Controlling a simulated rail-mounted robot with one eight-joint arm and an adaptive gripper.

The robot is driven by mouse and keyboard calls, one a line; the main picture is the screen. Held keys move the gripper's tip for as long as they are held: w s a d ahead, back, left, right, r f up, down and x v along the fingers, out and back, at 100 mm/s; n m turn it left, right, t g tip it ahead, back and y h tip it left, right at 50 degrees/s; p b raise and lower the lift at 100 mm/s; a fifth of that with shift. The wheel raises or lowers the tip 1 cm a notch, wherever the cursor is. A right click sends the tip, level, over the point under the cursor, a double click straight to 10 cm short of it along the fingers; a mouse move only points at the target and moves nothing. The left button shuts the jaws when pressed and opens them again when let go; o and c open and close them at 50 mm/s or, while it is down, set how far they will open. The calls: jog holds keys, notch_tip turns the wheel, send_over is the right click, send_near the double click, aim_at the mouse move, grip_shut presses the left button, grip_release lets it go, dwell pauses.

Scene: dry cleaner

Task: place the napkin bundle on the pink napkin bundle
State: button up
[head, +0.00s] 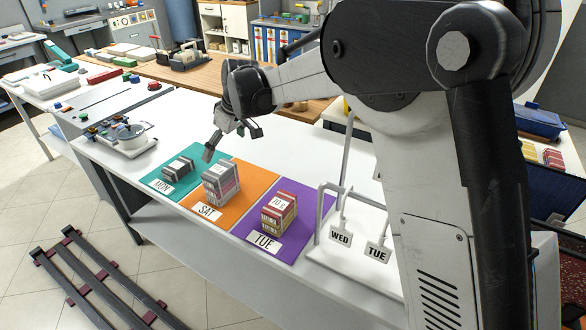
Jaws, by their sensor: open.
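Three mats with bundles lie on the white table. A small dark grey bundle (178,168) lies on the teal MON mat (204,150). A taller grey stack (220,184) with a reddish band low down stands on the orange SAT mat (258,180). A red and cream stack (279,213) stands on the purple TUE mat (315,206). I cannot tell for sure which one is the pink napkin bundle. My gripper (232,143) is open and looks empty, above the table near the back edges of the teal and orange mats, apart from the stacks.
A white rack with WED (340,237) and TUE (377,252) tags stands right of the purple mat. A round metal device (131,136) sits left of the mats. A wooden table (180,78) with tools is behind. Dark rails (95,275) lie on the floor at left.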

jog(key=shift+d, duration=0.1)
jog(key=s+d+r+m+t, duration=0.1)
jog(key=s+d+r+m, duration=0.1)
jog(key=s+d+r, duration=0.45)
jog(key=s+d+r+m+t+h, duration=0.1)
jog(key=s+d+r+m, duration=0.15)
jog(key=d, duration=0.75)
jog(key=s+d+r+m+t, duration=0.1)
jog(key=s+d+r+m, duration=0.15)
jog(key=s+d, duration=0.4)
jog(key=s+d+f+m+t+h, duration=0.1)
jog(key=s+d+f+m, duration=0.1)
jog(key=s+d, duration=0.7)
jog(key=s+d+f+m+t+h, duration=0.1)
jog(key=s+d+f+m, duration=0.2)
jog(key=s+d, duration=0.5)
jog(key=shift+s+d+h, duration=0.4)
jog(key=shift+s, duration=0.5)
